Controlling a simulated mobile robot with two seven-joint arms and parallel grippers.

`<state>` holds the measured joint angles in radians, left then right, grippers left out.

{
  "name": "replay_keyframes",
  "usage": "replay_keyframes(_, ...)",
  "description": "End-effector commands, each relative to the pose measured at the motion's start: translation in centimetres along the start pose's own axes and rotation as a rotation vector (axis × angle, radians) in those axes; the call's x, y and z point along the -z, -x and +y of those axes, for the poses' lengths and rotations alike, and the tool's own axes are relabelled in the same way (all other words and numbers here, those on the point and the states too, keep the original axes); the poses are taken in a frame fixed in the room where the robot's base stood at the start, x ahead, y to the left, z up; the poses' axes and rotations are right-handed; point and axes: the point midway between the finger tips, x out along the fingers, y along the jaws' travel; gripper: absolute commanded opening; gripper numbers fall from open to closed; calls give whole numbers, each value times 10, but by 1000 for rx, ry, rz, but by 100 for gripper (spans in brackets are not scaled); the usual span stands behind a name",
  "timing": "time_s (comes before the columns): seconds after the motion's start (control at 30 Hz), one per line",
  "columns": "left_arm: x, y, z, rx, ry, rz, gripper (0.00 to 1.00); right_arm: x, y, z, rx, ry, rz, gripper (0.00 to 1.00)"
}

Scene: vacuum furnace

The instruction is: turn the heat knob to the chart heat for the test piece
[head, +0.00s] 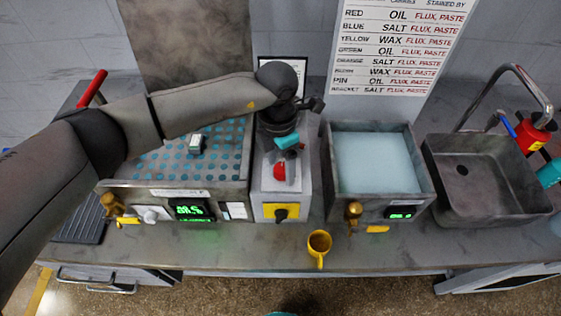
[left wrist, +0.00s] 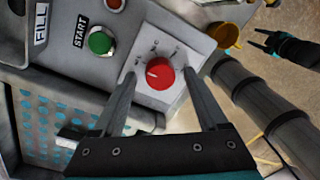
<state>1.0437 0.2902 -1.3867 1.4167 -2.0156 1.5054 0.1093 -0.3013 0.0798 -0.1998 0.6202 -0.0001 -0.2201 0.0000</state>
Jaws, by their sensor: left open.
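The red heat knob (left wrist: 160,73) sits on a pale square plate with tick marks, its white pointer toward the left of the left wrist view. In the head view the red knob (head: 279,172) shows on the grey middle unit. My left gripper (left wrist: 160,97) is open, a finger on either side of the knob, not gripping it; in the head view the gripper (head: 285,150) hangs just behind the knob. A small pale block (head: 196,144), possibly the test piece, lies on the perforated plate. A framed sheet (head: 297,66), partly hidden by my arm, is unreadable. What seems my right gripper (left wrist: 265,41) is apparently open.
A green START button (left wrist: 100,41) and a FILL label (left wrist: 41,22) are beside the knob. A yellow mug (head: 319,246) stands at the counter front. A black switch (head: 281,213) on yellow, a bath (head: 425,168) and a sink (head: 432,160) are nearby.

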Motion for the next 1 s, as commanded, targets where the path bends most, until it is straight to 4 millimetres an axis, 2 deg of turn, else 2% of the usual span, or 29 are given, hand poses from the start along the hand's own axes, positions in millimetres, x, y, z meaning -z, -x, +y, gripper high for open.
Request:
replay_keyframes(0.17, 0, 0, 0, 0, -1, 0, 76, 0, 0, 0, 0, 0, -1, 50)
replay_keyframes(0.83, 0, 0, 0, 1, -1, 0, 2, 0, 0, 0, -1, 0, -1, 50)
replay_keyframes(1.0, 0, 0, 0, 1, -1, 0, 0, 0, 0, 0, -1, 0, 0, 50)
